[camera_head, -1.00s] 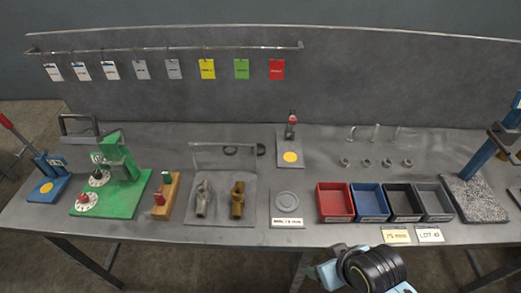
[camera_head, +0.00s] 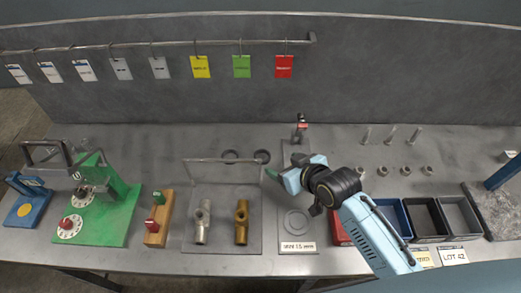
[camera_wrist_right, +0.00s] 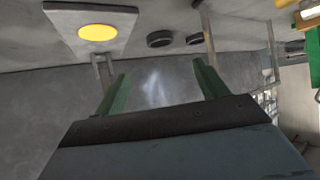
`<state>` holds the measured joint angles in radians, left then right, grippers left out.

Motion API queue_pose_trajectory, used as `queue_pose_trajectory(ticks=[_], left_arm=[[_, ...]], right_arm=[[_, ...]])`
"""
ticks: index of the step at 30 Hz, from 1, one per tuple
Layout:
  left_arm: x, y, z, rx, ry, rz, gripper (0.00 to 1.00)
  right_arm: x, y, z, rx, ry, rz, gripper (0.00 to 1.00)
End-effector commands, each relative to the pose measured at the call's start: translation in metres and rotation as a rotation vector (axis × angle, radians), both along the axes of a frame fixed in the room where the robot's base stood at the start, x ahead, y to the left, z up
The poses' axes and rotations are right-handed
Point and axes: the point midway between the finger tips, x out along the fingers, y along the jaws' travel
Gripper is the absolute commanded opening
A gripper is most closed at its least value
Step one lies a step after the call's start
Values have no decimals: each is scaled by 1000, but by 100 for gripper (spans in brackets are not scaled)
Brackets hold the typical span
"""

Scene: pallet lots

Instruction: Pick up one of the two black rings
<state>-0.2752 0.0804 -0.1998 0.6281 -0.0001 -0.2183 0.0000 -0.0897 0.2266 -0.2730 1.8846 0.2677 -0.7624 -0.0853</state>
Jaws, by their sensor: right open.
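Two black rings lie side by side on the grey bench behind the clear upright panel: a left ring (camera_head: 231,156) and a right ring (camera_head: 262,156). In the right wrist view both rings show near the top, one ring (camera_wrist_right: 160,39) and the other (camera_wrist_right: 195,39) close to the panel's edge. My right gripper (camera_head: 271,174) is over the bench, just right of and nearer than the right ring, its green fingers pointing left. In the right wrist view its fingers (camera_wrist_right: 160,85) are apart with nothing between them. My left gripper is not in view.
The clear panel (camera_head: 222,172) stands in front of the rings, behind a grey plate with two valve bodies (camera_head: 201,222). My right arm partly hides the red bin (camera_head: 338,232). Bench behind the rings is clear.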

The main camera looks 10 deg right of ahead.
Motion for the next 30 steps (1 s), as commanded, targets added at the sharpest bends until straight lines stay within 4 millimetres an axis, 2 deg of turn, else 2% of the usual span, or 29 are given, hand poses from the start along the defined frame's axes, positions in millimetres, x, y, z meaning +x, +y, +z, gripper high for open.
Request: queue_pose_trajectory(ticks=[4,8,13,20,25,30], left_arm=[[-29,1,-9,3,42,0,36],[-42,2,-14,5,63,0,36],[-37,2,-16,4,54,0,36],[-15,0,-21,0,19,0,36],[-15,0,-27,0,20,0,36],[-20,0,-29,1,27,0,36]], right_arm=[[23,9,-18,0,-1,-1,73],[38,15,-29,1,-1,-1,73],[47,19,-35,-2,0,0,73],[64,26,-48,0,-1,-1,73],[81,33,-61,-1,-1,0,73],[88,36,-66,-2,0,0,73]])
